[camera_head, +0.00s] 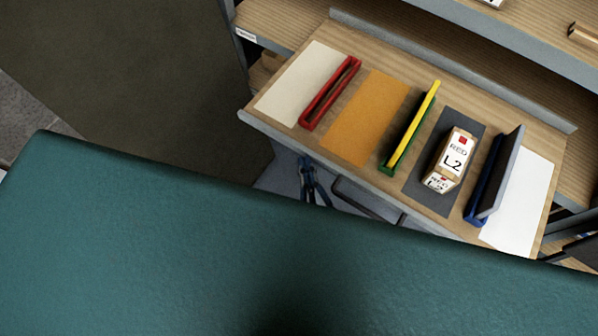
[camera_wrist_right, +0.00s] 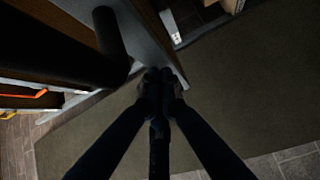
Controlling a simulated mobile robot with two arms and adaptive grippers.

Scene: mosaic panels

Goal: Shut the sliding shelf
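The sliding shelf (camera_head: 308,138) is a light wooden board, pulled out from the shelf unit in the head view. Coloured panels, narrow holders and a box lie on it. My right gripper (camera_head: 304,165) shows below the shelf's front edge, left of a dark bar handle (camera_head: 370,200) on a grey front. In the right wrist view, my right gripper (camera_wrist_right: 162,78) has its fingertips close together, with nothing seen between them. A dark cylindrical bar (camera_wrist_right: 110,45) is close on its left. My left gripper is not in view.
On the shelf are a red holder (camera_head: 330,93), a green holder with a yellow piece (camera_head: 412,125), a box marked L2 (camera_head: 453,155) and a blue holder (camera_head: 485,185). A large teal surface (camera_head: 200,230) covers the foreground. Dark floor (camera_head: 130,80) is clear at left.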

